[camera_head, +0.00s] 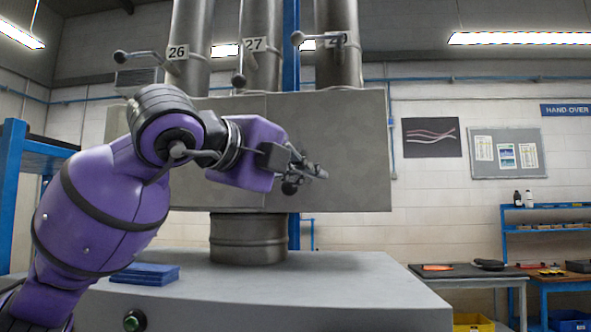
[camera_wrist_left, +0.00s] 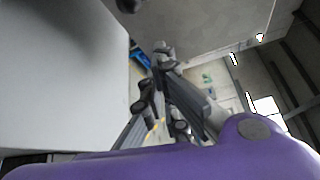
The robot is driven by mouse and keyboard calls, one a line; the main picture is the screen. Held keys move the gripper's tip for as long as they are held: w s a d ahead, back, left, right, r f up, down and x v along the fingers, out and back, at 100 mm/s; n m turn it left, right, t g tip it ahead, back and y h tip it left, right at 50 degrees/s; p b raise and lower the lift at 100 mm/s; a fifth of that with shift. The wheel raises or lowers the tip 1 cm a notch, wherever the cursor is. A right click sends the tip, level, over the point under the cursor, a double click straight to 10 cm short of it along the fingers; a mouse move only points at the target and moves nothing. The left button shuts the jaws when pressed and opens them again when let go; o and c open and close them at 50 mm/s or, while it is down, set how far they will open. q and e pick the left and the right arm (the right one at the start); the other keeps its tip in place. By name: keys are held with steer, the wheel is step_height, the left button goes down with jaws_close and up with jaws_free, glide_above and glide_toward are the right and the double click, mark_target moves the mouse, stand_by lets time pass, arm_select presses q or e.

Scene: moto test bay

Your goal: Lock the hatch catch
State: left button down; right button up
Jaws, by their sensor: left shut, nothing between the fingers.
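My left gripper (camera_head: 318,173) is shut and empty, in front of the right part of a grey sheet-metal box (camera_head: 352,130). Its dark fingers (camera_wrist_left: 162,52) also show closed in the left wrist view. A dark round knob-like shape (camera_head: 290,187) shows just under the fingers; I cannot tell if it is part of the gripper or of a catch. No hatch catch can be made out for certain; my arm hides part of the box front. My right gripper is not in view.
Above the box, ball-ended levers stick out by pipes labelled 26 (camera_head: 178,52) and 27 (camera_head: 255,44), with another at the third pipe. A grey bench (camera_head: 300,295) carries blue flat items (camera_head: 145,273) and a drum-like pedestal (camera_head: 248,240). Free room lies right of the box.

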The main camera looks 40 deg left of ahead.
arm_select(q)
steer(key=w+a+p, duration=0.3)
steer(key=w+a, duration=0.1)
steer(key=w, duration=0.2)
steer(key=shift+w, duration=0.25)
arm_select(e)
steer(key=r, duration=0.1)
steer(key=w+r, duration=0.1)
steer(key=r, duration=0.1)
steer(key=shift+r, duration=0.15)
arm_select(q)
steer(key=shift+s, duration=0.2)
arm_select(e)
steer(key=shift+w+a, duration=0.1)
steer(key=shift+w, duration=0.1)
arm_select(q)
steer(key=shift+w+a, duration=0.1)
steer(key=shift+a, duration=0.1)
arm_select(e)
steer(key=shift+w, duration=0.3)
